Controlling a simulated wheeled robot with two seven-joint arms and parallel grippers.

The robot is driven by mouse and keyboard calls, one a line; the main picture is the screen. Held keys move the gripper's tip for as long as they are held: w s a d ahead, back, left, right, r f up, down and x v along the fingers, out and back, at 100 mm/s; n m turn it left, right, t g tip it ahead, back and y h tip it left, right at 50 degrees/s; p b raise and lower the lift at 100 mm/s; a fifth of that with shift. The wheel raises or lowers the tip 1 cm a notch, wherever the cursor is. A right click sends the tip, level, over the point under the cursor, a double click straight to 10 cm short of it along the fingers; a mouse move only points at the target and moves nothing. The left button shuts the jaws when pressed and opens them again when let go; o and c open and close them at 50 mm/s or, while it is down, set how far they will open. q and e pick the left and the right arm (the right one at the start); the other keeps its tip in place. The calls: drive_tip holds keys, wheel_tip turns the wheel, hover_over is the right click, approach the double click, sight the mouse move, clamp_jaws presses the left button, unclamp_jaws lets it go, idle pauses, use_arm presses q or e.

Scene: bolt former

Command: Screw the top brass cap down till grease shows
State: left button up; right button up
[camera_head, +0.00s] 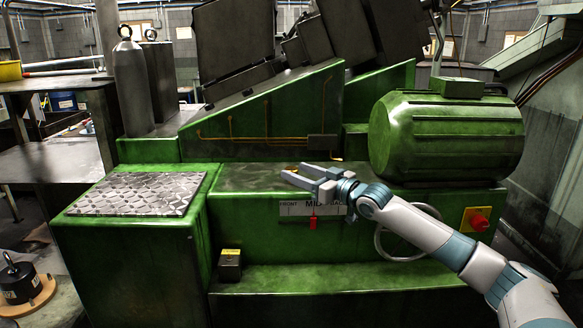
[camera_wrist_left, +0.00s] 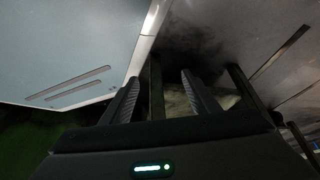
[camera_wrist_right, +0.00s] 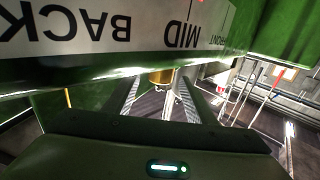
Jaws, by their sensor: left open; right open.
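A brass cap (camera_wrist_right: 160,77) shows in the right wrist view, beyond and between the fingertips of my right gripper (camera_wrist_right: 158,90). In the head view my right gripper (camera_head: 294,173) is open over the green machine's ledge, above the label plate. A small brass-coloured bit (camera_head: 293,169) shows by its fingertips; contact cannot be told. No grease can be made out. My left gripper (camera_wrist_left: 160,88) is open and empty in the left wrist view, beside a pale grey panel, and out of the head view.
A green motor housing (camera_head: 445,135) stands right of the ledge. A handwheel (camera_head: 383,240) and red button (camera_head: 479,222) are below. A patterned metal plate (camera_head: 138,194) lies left.

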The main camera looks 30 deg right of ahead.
sight(297, 171)
drive_tip(key=shift+x, duration=0.9)
drive_tip(key=shift+w+a+p, duration=0.2)
drive_tip(key=shift+w+p, duration=0.15)
drive_tip(key=shift+w, duration=0.35)
use_arm(q)
drive_tip(key=s, duration=0.2)
drive_tip(key=s+f+g, duration=0.1)
drive_tip(key=shift+s+a, duration=0.2)
drive_tip(key=shift+a, duration=0.2)
drive_tip(key=shift+w, duration=0.1)
use_arm(e)
drive_tip(key=shift+c, duration=0.3)
use_arm(q)
drive_tip(key=shift+w+r, duration=0.15)
drive_tip(key=shift+w, duration=0.05)
use_arm(e)
drive_tip(key=c, duration=1)
